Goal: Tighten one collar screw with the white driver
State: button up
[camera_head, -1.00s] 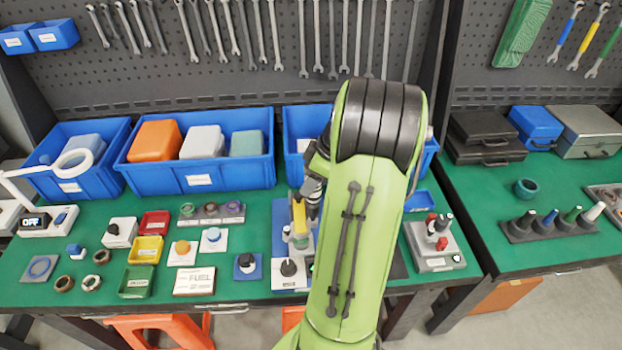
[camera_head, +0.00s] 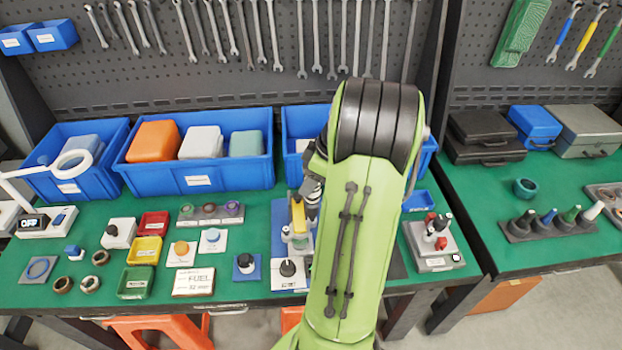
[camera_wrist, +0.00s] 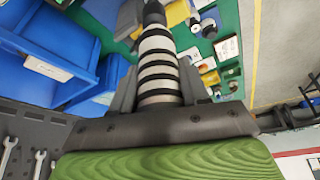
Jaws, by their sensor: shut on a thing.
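The white driver (camera_wrist: 158,62), with black bands, is upright in the wrist view, its dark end away from me. My gripper (camera_wrist: 158,80) is shut on it, one dark finger on either side. In the head view my gripper is mostly hidden behind my green arm. A fixture with a yellow part (camera_head: 298,218) stands on a blue board (camera_head: 279,222) just left of my arm. The yellow part (camera_wrist: 178,12) also seems to show by the driver's far end in the wrist view. Individual collar screws are too small or hidden, and I cannot tell whether the driver touches one.
A white block with a black knob (camera_head: 289,270) stands in front of the fixture. Blue bins (camera_head: 200,178) line the back. A grey fixture with red parts (camera_head: 434,262) is right of my arm. Small trays and parts crowd the left. A rack (camera_head: 550,228) stands on the right bench.

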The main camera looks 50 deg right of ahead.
jog(key=shift+f+b, duration=1.55)
jog(key=shift+b, duration=0.15)
dwell(4.1)
notch_tip(320, 180, up, 5)
jog(key=p, duration=0.4)
jog(key=shift+r, duration=0.15)
jog(key=shift+d, duration=0.1)
